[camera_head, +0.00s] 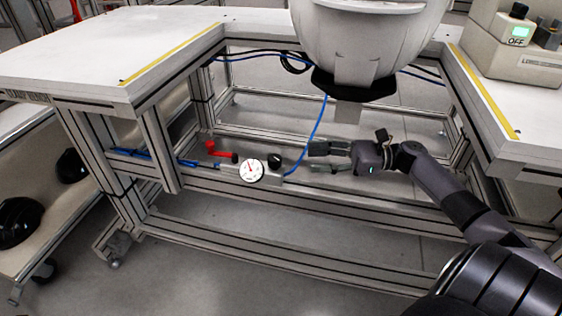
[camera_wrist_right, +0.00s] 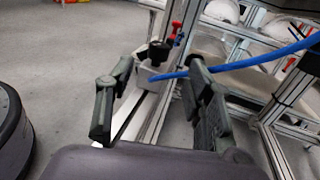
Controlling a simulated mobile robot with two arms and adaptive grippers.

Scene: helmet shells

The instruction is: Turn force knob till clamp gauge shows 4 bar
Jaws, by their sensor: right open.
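The clamp gauge (camera_head: 251,170) is a round white dial with a red needle on the front frame rail; its reading is too small to tell. The black force knob (camera_head: 275,160) sits just right of and above the dial. In the right wrist view a black knob (camera_wrist_right: 159,52) stands ahead, between the finger lines but beyond the tips. My right gripper (camera_head: 312,159) is open and empty, to the right of the knob, fingers pointing left at it, with a gap between. It also shows in the right wrist view (camera_wrist_right: 158,72). My left gripper is not in view.
A red lever (camera_head: 219,151) sits left of the gauge. A blue hose (camera_head: 317,125) hangs down beside the knob, near my fingertips, and crosses the right finger in the wrist view. White tabletops (camera_head: 120,45) flank the gap. A large white machine head (camera_head: 365,45) hangs above.

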